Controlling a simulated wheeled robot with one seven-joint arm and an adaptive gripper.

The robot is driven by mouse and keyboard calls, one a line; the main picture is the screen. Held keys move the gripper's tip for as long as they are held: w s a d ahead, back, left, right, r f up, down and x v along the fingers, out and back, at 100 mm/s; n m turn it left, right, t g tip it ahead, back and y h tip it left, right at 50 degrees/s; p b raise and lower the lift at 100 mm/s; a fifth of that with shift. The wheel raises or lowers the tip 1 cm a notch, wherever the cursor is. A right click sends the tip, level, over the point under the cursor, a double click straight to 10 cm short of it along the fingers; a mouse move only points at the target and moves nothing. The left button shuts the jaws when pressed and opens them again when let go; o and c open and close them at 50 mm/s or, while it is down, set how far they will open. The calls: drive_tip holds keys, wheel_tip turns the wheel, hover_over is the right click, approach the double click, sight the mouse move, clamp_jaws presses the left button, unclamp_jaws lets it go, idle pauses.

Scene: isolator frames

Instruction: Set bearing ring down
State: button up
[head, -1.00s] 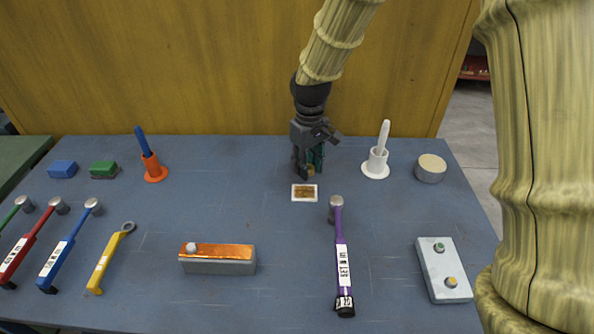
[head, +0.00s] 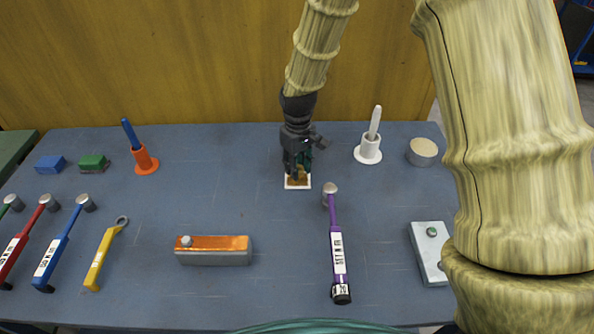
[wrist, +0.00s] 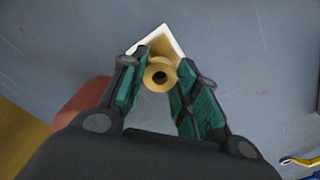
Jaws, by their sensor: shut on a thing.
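In the wrist view my gripper (wrist: 160,80) is shut on a brass-coloured bearing ring (wrist: 160,76), held between the teal-lined fingertips. Just beyond the ring is a small white-bordered square pad (wrist: 164,36) with a brown middle. In the head view my gripper (head: 298,172) points down over the back part of this pad (head: 298,184). The ring is mostly hidden by the fingers there. I cannot tell whether the ring touches the pad.
A white holder (head: 369,152) and a round grey-rimmed disc (head: 422,152) stand to the right. A purple-handled tool (head: 337,250) lies in front. An orange-topped block (head: 214,251) sits front left. The orange holder (head: 144,162) is farther left, with bare table between.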

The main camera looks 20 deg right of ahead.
drive_tip(key=shift+f, duration=1.35)
drive_tip(key=shift+f, duration=0.1)
drive_tip(key=o, duration=1)
drive_tip(key=shift+o, duration=0.2)
wheel_tip(320, 180, up, 12)
drive_tip(key=b, duration=0.2)
